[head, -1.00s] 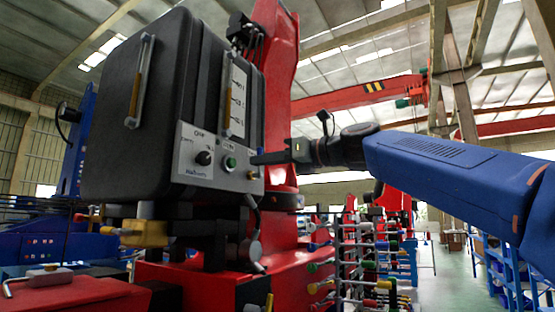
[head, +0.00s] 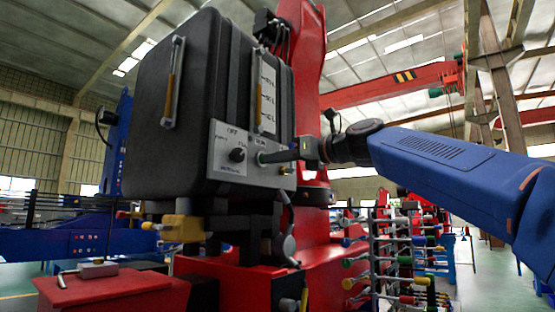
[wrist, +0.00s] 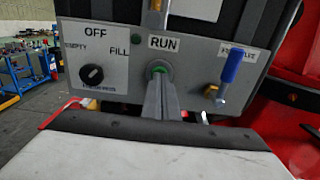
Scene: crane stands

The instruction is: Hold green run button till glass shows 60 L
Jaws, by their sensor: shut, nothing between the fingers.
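The green RUN button (wrist: 159,69) shows in the wrist view just beyond my fingertips, under the RUN label. My gripper (wrist: 161,82) is shut and empty, its tips at the button. In the head view my gripper (head: 263,158) reaches the control panel (head: 228,165) from the right and covers the button. I cannot tell whether the button is pressed in. The sight glass (head: 259,98) stands above the panel, with an amber column beside several marks. Its figures are too small to read. In the wrist view only its bottom end (wrist: 155,18) shows.
A black selector knob (wrist: 92,74) with OFF, EMPTY and FILL labels sits left of the button. A blue-handled valve (wrist: 230,68) sticks out on the right. A second upright gauge (head: 173,85) is on the dark tank's side. A rack with coloured handles (head: 385,255) stands at lower right.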

